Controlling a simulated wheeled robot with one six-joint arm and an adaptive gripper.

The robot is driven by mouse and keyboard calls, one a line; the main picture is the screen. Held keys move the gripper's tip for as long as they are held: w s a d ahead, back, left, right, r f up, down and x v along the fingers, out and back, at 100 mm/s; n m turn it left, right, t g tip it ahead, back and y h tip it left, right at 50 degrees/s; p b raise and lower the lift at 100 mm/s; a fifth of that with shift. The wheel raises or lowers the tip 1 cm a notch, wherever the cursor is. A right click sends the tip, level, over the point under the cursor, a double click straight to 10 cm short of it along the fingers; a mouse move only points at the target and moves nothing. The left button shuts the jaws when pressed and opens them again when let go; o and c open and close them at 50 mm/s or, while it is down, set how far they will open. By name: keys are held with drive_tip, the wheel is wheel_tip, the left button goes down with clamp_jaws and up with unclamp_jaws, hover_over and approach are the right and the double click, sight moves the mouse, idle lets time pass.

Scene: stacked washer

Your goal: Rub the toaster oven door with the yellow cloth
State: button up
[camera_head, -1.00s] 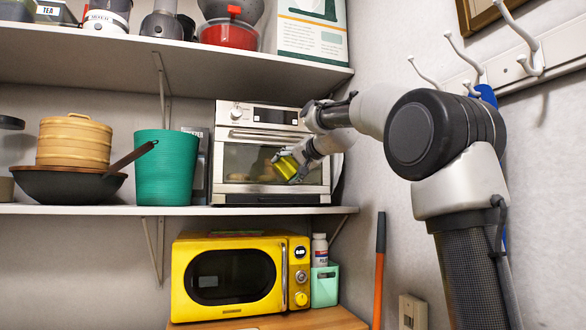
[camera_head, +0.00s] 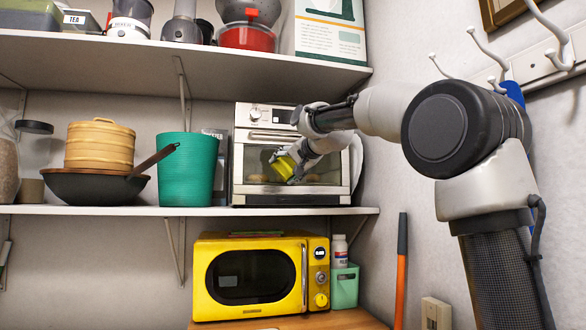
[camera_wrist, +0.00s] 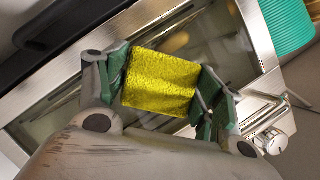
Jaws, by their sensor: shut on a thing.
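The silver toaster oven (camera_head: 275,117) stands on the middle shelf, with its door shut. Its glass door (camera_wrist: 245,42) fills much of the wrist view. My gripper (camera_head: 285,168) is in front of the door, left of my forearm. It is shut on the yellow cloth (camera_wrist: 160,82), which sits folded between the two green-padded fingers (camera_wrist: 160,90). In the head view the cloth (camera_head: 284,168) shows in front of the glass. The cloth is at or very near the glass; I cannot tell whether it touches. My gripper and wrist hide part of the door's right half.
A teal bin (camera_head: 187,168) stands left of the oven, with a wok (camera_head: 95,188) and a bamboo steamer (camera_head: 100,146) further left. A yellow microwave (camera_head: 250,277) is below the shelf (camera_head: 200,211). Wall hooks (camera_head: 490,45) are near my arm on the right.

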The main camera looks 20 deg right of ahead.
idle(0.3)
drive_tip(key=shift+s, duration=3)
drive_tip(key=shift+s, duration=0.1)
drive_tip(key=s, duration=0.3)
drive_tip(key=shift+w, duration=0.15)
drive_tip(key=shift+w+f, duration=0.3)
drive_tip(key=shift+w, duration=0.8)
drive_tip(key=shift+w+f, duration=0.25)
drive_tip(key=shift+w, duration=0.9)
drive_tip(key=shift+w+f, duration=0.3)
drive_tip(key=shift+w, duration=0.9)
drive_tip(key=shift+w, duration=0.9)
